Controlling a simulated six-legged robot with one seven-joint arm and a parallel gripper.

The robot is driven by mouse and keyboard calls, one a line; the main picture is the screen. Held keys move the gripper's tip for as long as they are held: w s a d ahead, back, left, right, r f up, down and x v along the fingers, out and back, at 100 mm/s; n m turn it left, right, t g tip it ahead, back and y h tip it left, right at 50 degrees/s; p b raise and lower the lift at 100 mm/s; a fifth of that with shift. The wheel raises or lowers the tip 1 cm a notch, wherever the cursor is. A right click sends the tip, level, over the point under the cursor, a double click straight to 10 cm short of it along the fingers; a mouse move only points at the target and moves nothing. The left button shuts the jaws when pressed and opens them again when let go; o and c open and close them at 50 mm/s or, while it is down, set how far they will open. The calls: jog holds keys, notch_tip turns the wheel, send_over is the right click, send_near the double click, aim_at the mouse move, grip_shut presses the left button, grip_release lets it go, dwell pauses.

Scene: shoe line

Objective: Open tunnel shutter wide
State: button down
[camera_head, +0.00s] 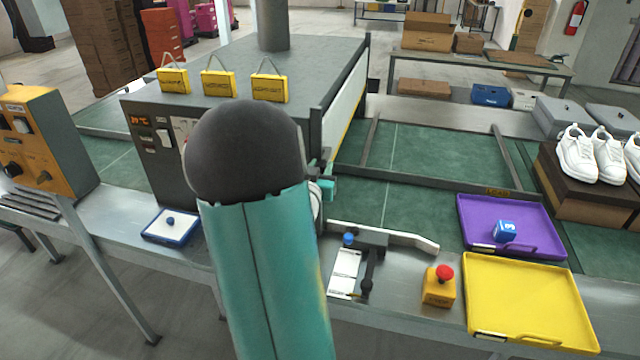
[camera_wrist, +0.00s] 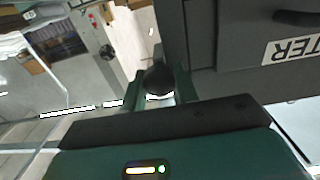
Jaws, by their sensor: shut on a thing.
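The tunnel (camera_head: 310,62) is a large grey box over the green belt, left of centre in the head view. In the wrist view, a dark grey panel (camera_wrist: 228,45) fills the upper right; its label (camera_wrist: 292,49) shows the letters "TER", so it looks like the shutter. My gripper (camera_wrist: 160,82) is shut on a round dark knob (camera_wrist: 159,79) beside the panel's left edge. In the head view, my arm hides much of the tunnel's near right side, and only a teal part of my gripper (camera_head: 328,188) shows. I cannot tell how far open the shutter is.
Right of my arm are a metal fixture (camera_head: 350,270), a red stop button (camera_head: 445,274), a purple tray (camera_head: 467,222) with a blue cube and a yellow tray (camera_head: 530,300). White shoes (camera_head: 577,160) stand on a box at far right. The green belt (camera_head: 430,150) is largely clear.

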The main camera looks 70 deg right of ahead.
jog(key=shift+r, duration=1.2)
jog(key=c, duration=1.1)
grip_release()
jog(key=shift+d, duration=0.1)
jog(key=shift+o, duration=0.2)
jog(key=shift+a+f, duration=0.1)
jog(key=shift+a, duration=0.1)
